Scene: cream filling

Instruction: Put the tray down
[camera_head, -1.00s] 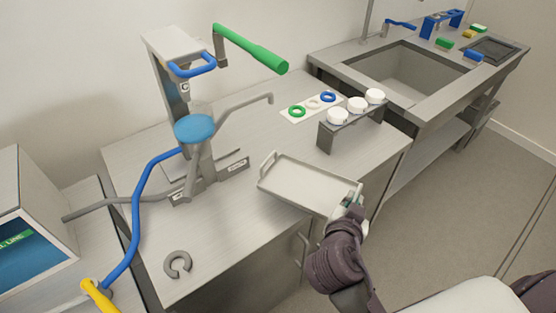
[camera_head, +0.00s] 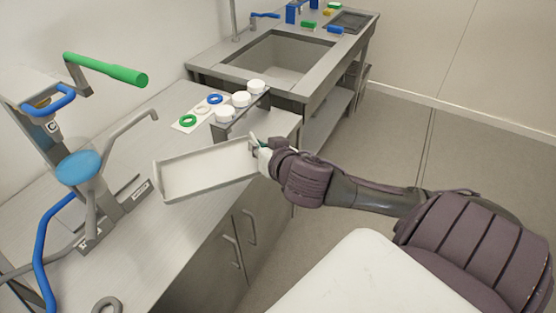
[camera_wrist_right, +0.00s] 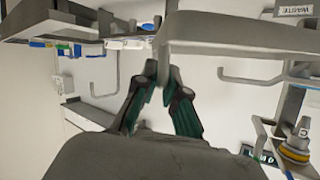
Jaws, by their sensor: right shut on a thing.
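The tray (camera_head: 205,188) is a shallow, pale grey metal tray with a raised rim and an upright handle at each end. It appears over the front part of the counter, its right end near the counter's edge; I cannot tell whether it touches the top. My right gripper (camera_head: 262,148) is shut on the tray's right handle. In the right wrist view, the fingers of my right gripper (camera_wrist_right: 164,80) close at the handle, with the tray (camera_wrist_right: 240,38) at upper right. My left gripper is not in view.
The counter (camera_head: 165,230) has free room in front of the filling machine with its blue disc (camera_head: 80,168). A small stand (camera_head: 238,118) with white jars is behind the tray, beside a card with coloured rings (camera_head: 190,120). A sink (camera_head: 275,60) is further back.

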